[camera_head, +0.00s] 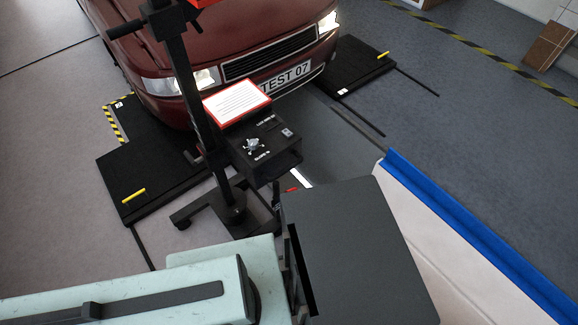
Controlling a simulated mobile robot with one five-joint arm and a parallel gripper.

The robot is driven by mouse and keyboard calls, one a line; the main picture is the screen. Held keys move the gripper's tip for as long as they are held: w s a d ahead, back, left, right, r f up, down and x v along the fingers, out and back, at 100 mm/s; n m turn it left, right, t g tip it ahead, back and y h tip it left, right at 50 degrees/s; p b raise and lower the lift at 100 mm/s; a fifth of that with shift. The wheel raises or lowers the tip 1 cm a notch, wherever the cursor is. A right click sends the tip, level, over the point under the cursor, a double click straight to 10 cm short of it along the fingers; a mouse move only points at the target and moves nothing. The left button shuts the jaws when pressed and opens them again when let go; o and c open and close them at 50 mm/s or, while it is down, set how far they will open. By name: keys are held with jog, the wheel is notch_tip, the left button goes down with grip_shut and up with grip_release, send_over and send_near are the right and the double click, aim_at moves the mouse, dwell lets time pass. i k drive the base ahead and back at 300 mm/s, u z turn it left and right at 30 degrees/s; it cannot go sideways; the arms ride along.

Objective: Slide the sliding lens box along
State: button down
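The lens box (272,165) is a black box on a dark upright column (187,85) in front of the car. Its top carries a silver knob, a small switch and white lettering. A white sheet with a red border (237,103) stands at its far edge. The column rises from a dark foot (232,208) on the floor. My pale green arm comes in from the lower left. A large dark grey block at its end, probably part of my gripper (352,250), is nearer the camera than the lens box. Its fingertips cannot be made out, and contact with the box cannot be judged.
A dark red car (225,35) with plate "TEST 07" and lit headlights stands behind the box. Black floor platforms (150,165) with yellow handles lie at both sides. A blue-edged pale ledge (450,205) runs along the lower right. Grey floor is open at the right.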

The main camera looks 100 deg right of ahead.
aim_at(276, 154)
jog(key=z, duration=3.9)
jog(key=k, duration=0.85)
jog(key=u, duration=0.25)
